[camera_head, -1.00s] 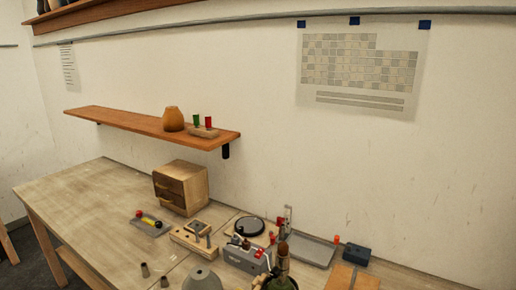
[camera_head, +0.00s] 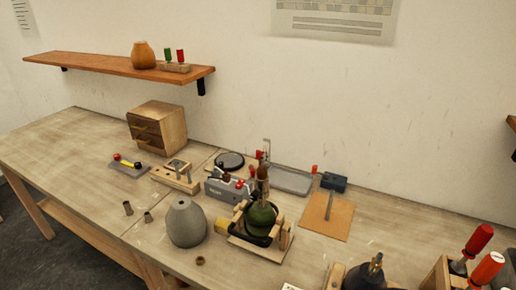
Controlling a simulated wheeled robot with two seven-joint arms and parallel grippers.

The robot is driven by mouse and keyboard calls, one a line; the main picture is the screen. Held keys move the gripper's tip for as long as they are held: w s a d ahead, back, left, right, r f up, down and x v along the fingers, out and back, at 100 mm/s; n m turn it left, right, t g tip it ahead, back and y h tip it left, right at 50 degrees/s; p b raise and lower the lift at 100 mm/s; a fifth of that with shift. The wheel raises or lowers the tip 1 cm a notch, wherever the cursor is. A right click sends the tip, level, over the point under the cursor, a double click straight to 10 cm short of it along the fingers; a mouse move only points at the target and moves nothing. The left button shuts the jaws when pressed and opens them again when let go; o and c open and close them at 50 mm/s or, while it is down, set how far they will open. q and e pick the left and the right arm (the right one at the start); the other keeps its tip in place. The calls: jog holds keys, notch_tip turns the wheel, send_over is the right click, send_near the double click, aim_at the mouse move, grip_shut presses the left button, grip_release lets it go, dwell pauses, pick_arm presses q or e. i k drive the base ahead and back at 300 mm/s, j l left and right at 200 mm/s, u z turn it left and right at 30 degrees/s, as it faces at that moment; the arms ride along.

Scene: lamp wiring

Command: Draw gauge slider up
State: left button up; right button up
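A thin upright metal post (camera_head: 266,148) with a small red part low on its side stands at the back of the bench, and it looks like the gauge. Its lower end is hidden behind a green bottle-like lamp body in a wooden cradle. Which part is the slider is too small to tell. A grey box with red knobs (camera_head: 224,190) stands just left of the cradle. Neither of my grippers shows in the head view.
Close around the post are a round black dish (camera_head: 230,160) and a grey tray (camera_head: 290,181). A grey vase-like body (camera_head: 187,223) stands in front. Screwdrivers with red handles (camera_head: 479,240) stand at right.

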aim_at(259, 154)
jog(key=i+j, duration=0.15)
jog(key=j, duration=0.3)
jog(key=i+j, duration=0.1)
jog(key=j, duration=0.35)
jog(key=i+j, duration=0.15)
jog(key=j, duration=0.3)
jog(key=i+j, duration=0.4)
jog(key=i+j+z, duration=0.1)
jog(key=i+j, duration=0.25)
jog(key=j, duration=0.25)
